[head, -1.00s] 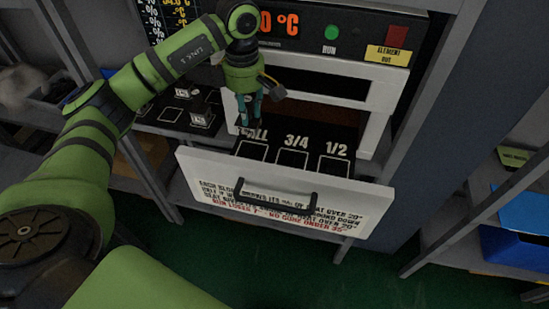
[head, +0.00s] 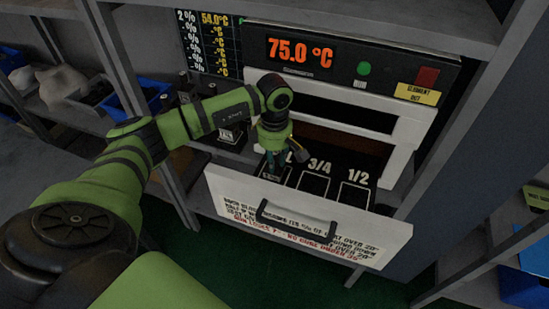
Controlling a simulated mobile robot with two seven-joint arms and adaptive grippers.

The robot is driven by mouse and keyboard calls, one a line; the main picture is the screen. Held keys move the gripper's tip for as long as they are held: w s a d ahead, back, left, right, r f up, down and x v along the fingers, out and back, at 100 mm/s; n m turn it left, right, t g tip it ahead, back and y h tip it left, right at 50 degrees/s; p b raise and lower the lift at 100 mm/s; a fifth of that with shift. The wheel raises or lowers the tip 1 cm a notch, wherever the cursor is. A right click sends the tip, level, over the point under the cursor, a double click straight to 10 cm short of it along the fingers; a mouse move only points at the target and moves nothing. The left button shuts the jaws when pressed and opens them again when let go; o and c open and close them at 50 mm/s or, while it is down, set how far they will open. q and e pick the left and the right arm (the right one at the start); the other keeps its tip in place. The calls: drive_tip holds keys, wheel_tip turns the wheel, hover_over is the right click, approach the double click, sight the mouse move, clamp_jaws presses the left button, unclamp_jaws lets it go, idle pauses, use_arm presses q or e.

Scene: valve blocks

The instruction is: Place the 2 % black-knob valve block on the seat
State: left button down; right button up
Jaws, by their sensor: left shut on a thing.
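My left gripper (head: 273,166) points down into the open drawer (head: 310,222), at the leftmost marked seat. It is shut on a small dark thing, apparently a valve block, which the fingers and the drawer's dark inside mostly hide. I cannot tell its knob colour or whether it touches the seat. The drawer has a seat marked 3/4 (head: 313,184) and a seat marked 1/2 (head: 353,197); both look empty. The leftmost label is partly covered by the gripper. Another valve block (head: 230,136) stands on the shelf behind my left arm. My right gripper is not in view.
The drawer's white front has a black handle (head: 283,222) and printed text. Above it are a 75.0 °C display (head: 300,52), a green RUN button (head: 364,69) and a red one (head: 427,77). Blue bins (head: 152,96) stand on the left shelf. A grey post borders the right.

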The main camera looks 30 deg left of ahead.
use_arm(q)
drive_tip(key=shift+f, duration=0.2)
drive_tip(key=c, duration=1)
unclamp_jaws()
drive_tip(key=shift+r, duration=0.1)
drive_tip(key=shift+r, duration=0.3)
wheel_tip(320, 180, up, 10)
drive_tip(key=b, duration=0.3)
drive_tip(key=shift+r+b, duration=0.2)
drive_tip(key=shift+b, duration=0.2)
drive_tip(key=shift+r, duration=0.65)
